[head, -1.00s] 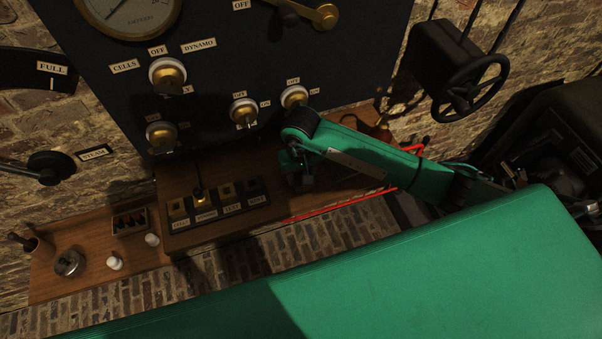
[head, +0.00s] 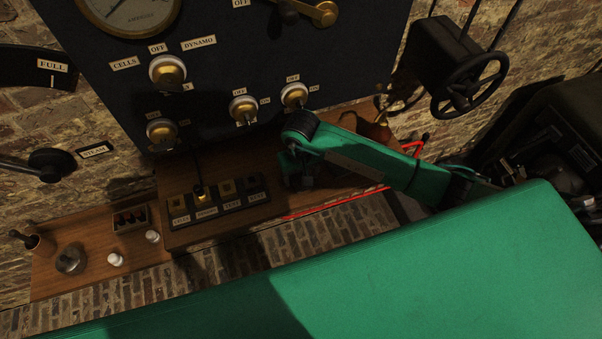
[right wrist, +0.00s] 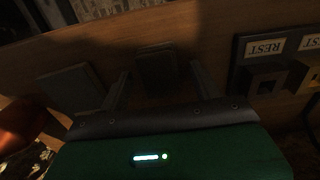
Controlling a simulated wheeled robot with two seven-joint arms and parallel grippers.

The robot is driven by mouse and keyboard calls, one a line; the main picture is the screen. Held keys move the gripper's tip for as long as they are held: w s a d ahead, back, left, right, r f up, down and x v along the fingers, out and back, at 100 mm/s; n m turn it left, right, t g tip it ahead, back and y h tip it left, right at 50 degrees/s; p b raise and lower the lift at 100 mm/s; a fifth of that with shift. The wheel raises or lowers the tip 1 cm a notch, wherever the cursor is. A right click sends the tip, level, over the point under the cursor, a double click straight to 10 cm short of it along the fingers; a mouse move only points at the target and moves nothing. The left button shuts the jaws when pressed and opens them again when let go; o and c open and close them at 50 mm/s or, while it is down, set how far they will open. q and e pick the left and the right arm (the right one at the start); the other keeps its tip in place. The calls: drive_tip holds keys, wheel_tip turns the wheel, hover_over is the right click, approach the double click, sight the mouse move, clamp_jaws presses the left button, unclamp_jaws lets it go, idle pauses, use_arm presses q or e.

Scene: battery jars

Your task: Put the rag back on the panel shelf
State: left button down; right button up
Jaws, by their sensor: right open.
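The panel shelf (head: 215,172) is a brown wooden ledge under the dark switch panel. My right gripper (head: 304,180) is over its right part, open, with its fingers pointing down toward the wood. In the right wrist view the two fingers (right wrist: 160,85) stand apart. A small dark, block-like piece (right wrist: 157,62) shows between them; I cannot tell whether it is the rag, or whether the fingers touch it. Another flat dark piece (right wrist: 72,88) lies to the left there. I cannot make out the rag for certain in either view. My left gripper is not in view.
A row of labelled sockets (head: 220,205) with a plug stands left of the gripper. A lower wooden shelf (head: 85,285) holds white knobs, a small rack and a metal dish. A red strip (head: 335,202) runs along the front edge. A black handwheel (head: 468,88) is at the right.

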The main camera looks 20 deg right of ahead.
wheel_tip(320, 180, up, 12)
drive_tip(key=b, duration=0.4)
drive_tip(key=shift+b, duration=0.35)
drive_tip(key=shift+r, duration=0.1)
